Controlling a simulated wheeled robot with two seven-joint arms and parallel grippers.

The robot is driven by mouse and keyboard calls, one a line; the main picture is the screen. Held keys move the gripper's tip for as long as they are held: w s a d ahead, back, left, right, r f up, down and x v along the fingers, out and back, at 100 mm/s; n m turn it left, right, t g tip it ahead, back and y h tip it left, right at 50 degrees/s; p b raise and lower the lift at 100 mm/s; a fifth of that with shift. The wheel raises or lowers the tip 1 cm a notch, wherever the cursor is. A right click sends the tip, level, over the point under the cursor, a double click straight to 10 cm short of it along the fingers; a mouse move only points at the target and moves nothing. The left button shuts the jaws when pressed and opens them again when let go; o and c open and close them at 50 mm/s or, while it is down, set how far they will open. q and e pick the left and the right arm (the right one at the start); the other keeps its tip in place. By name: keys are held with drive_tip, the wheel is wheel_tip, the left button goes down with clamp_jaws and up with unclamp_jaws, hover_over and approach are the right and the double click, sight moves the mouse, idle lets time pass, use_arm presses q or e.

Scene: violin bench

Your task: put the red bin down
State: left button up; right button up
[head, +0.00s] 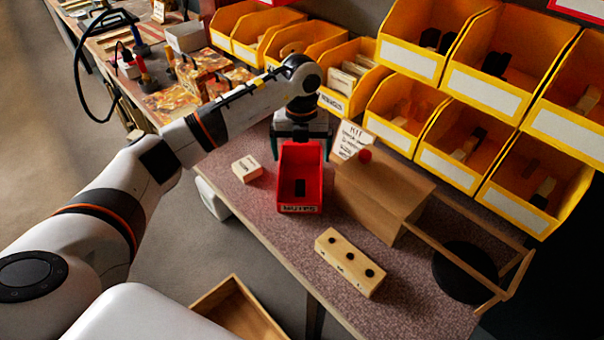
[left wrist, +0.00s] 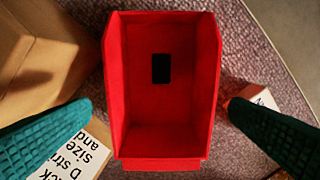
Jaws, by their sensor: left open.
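The red bin (head: 300,206) appears to stand upright on the speckled bench top, with a white label on its front and a small black piece inside. My left gripper (head: 301,148) is at the bin's far end, with one finger on each side. In the left wrist view the red bin (left wrist: 160,163) is seen from above, the black piece (left wrist: 161,69) on its floor. The green fingers of my left gripper (left wrist: 160,108) are spread wider than the bin, with a gap on both sides. My right gripper is not in view.
A small light block (head: 247,168) lies left of the bin. A wooden box (head: 385,195) and a lettered card (head: 350,141) stand close on its right. A wooden block with dark holes (head: 350,262) lies in front. Yellow bins (head: 410,61) line the back.

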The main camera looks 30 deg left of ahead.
sight(301, 184)
use_arm(q)
wheel_tip(301, 184, down, 8)
drive_tip(key=shift+s+f+p, duration=0.1)
drive_tip(key=shift+f+p, duration=0.05)
drive_tip(key=shift+p, duration=0.25)
drive_tip(key=c, duration=0.7)
